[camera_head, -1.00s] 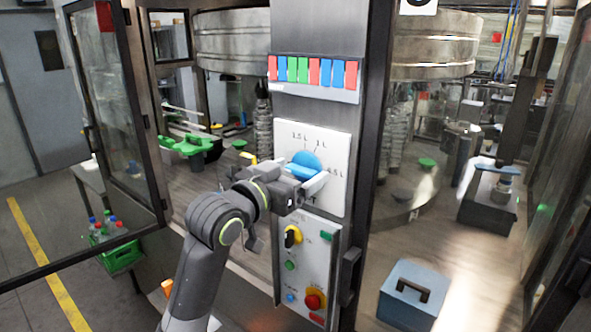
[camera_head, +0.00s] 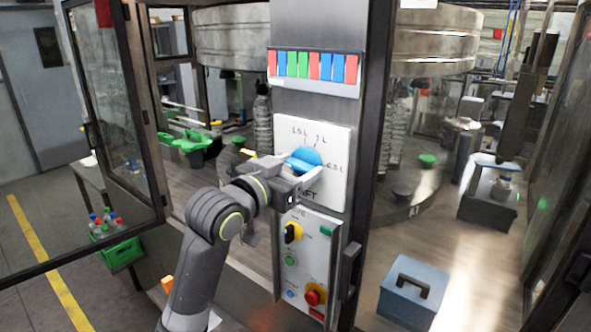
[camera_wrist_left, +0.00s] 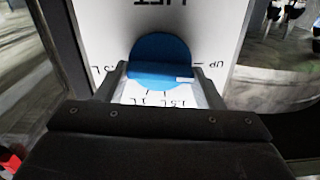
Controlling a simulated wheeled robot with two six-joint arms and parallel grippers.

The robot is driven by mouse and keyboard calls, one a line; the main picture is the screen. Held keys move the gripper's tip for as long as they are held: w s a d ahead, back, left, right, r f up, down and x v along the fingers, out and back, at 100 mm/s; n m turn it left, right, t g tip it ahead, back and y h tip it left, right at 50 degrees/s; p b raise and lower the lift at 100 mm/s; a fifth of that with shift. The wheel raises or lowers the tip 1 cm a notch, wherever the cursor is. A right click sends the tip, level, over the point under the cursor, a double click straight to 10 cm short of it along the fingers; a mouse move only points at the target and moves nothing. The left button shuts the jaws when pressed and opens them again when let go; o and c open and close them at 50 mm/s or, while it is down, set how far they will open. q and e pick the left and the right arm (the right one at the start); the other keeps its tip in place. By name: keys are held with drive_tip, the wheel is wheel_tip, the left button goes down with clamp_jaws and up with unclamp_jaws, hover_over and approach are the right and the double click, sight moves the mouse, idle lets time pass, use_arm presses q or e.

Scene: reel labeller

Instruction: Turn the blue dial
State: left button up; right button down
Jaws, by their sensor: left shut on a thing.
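The blue dial (camera_head: 306,158) is on a white panel (camera_head: 338,150) on the machine's metal column. The panel has volume marks around the dial, such as 1.5 L and 1 L. My left gripper (camera_head: 300,176) reaches in from the left and is shut on the dial's raised grip. In the left wrist view, the blue dial (camera_wrist_left: 160,55) sits between the two fingers (camera_wrist_left: 161,84), and the panel appears upside down. The gripper hides part of the dial and the panel's lower left. My right gripper is not in view.
Below is a control panel (camera_head: 318,262) with a yellow-and-black switch (camera_head: 293,232) and a red button (camera_head: 314,295). A row of coloured tabs (camera_head: 314,68) is above. An open glass door (camera_head: 118,120) stands left. A blue-grey toolbox (camera_head: 412,292) is at lower right.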

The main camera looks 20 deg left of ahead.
use_arm(q)
drive_tip(key=m+b, duration=0.1)
drive_tip(key=m, duration=0.3)
drive_tip(key=shift+f+b, duration=0.1)
drive_tip(key=shift+b, duration=0.2)
drive_tip(key=m+b, duration=0.2)
drive_tip(key=m, duration=0.1)
drive_tip(key=shift+d+m, duration=0.1)
drive_tip(key=shift+m, duration=0.3)
drive_tip(key=m+b, duration=0.2)
drive_tip(key=m, duration=0.1)
drive_tip(key=shift+f+m, duration=0.1)
drive_tip(key=shift+m, duration=0.2)
drive_tip(key=shift+m+b, duration=0.95)
drive_tip(key=shift+m, duration=0.85)
drive_tip(key=o, duration=1)
drive_tip(key=shift+c, duration=0.2)
